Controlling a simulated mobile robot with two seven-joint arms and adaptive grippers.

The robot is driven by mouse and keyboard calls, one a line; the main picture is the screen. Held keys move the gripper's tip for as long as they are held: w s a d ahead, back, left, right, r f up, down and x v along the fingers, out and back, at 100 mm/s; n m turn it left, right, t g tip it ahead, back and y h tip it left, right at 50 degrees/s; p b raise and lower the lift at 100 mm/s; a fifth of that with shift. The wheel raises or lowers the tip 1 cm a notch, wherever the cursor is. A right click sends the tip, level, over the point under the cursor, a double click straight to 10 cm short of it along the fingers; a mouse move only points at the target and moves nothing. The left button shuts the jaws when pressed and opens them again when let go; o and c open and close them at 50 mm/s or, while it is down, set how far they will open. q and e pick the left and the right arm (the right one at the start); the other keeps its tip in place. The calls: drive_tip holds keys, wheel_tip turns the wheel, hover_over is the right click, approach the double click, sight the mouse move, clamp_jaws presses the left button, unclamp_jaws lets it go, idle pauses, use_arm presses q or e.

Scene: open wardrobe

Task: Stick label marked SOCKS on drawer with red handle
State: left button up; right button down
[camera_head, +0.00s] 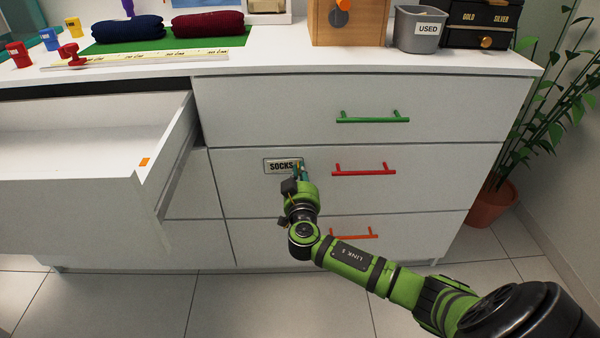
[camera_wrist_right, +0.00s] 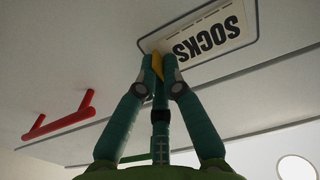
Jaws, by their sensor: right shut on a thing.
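The SOCKS label (camera_head: 279,167) lies against the front of the middle right drawer (camera_head: 440,172), left of its red handle (camera_head: 363,171). In the right wrist view the label (camera_wrist_right: 212,38) lies inside a thin rounded outline. My right gripper (camera_head: 300,172) is at the label's right end. In the wrist view its fingertips (camera_wrist_right: 160,62) are shut on a small yellow piece at the label's end, seemingly part of the label. Whether the label is fully flat on the drawer cannot be told. My left gripper is not in view.
An open drawer (camera_head: 90,205) juts out at the left, with a small orange piece (camera_head: 144,161) inside. A green handle (camera_head: 372,118) is above and an orange handle (camera_head: 352,234) below. Folded cloths, a red stamp (camera_head: 70,54) and boxes stand on top. A potted plant (camera_head: 492,205) is at right.

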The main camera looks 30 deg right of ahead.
drive_tip(key=shift+r, duration=0.25)
drive_tip(key=c, duration=1.3)
unclamp_jaws()
drive_tip(key=shift+w+d, duration=0.1)
drive_tip(key=shift+f, duration=0.1)
drive_tip(key=o, duration=0.6)
drive_tip(key=shift+f, duration=0.1)
drive_tip(key=shift+p+v, duration=0.35)
drive_tip(key=shift+v, duration=3.25)
